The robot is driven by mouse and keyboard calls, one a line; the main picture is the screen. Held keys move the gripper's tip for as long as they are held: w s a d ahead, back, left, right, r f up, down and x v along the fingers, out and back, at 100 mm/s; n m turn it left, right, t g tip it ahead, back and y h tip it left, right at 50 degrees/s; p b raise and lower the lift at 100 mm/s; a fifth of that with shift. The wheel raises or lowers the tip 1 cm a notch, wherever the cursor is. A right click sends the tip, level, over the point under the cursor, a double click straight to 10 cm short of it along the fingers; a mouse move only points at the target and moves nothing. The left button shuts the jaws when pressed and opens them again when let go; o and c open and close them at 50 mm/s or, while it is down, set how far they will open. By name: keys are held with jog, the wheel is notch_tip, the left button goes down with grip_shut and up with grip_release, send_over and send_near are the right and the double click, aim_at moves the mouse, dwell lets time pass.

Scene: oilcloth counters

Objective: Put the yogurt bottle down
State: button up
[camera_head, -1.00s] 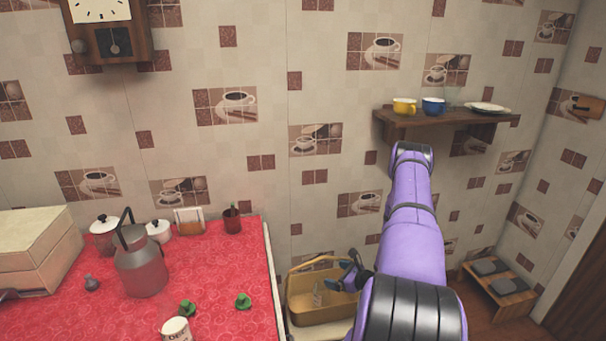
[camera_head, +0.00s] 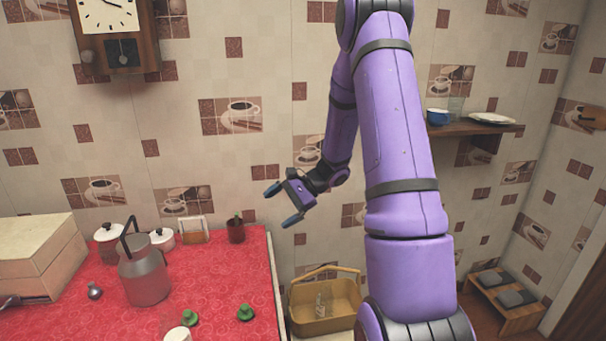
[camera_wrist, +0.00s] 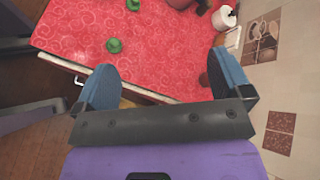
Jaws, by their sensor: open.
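A small pale bottle-like thing (camera_head: 320,306) stands inside the yellow basket (camera_head: 345,290), right of the red counter. It is too small to tell for sure that it is the yogurt bottle. My gripper (camera_head: 283,205) is open and empty, in the air above and a little left of the basket, near the counter's right edge. In the wrist view my gripper (camera_wrist: 165,80) shows its two blue fingers wide apart with nothing between them. The basket does not clearly show in that view.
The red counter (camera_head: 225,290) holds a grey milk can (camera_head: 145,275), white lidded pots (camera_head: 163,239), a dark cup with green in it (camera_head: 236,231) and small green things (camera_head: 245,313). A wall shelf (camera_head: 470,128) is at right. A low wooden rack (camera_head: 505,305) stands on the floor.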

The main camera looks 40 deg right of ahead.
jog(key=s+a+r+n+g+h, duration=0.2)
jog(key=s+a+r+n, duration=0.25)
jog(key=a+r, duration=0.2)
jog(key=s+a+r+n+g+h, duration=0.2)
jog(key=s+a+r+n, duration=0.3)
jog(key=r, duration=0.3)
jog(key=s+a+r+n+t+h, duration=0.2)
jog(key=s+r+n+h, duration=0.1)
jog(key=s, duration=0.5)
jog(key=s+a+r+n+t+h, duration=0.2)
jog(key=s+r+n+h, duration=0.1)
jog(key=s+r, duration=0.3)
jog(key=s, duration=0.2)
jog(key=shift+s+r, duration=0.15)
jog(key=shift+s, duration=0.2)
jog(key=shift+n, duration=0.25)
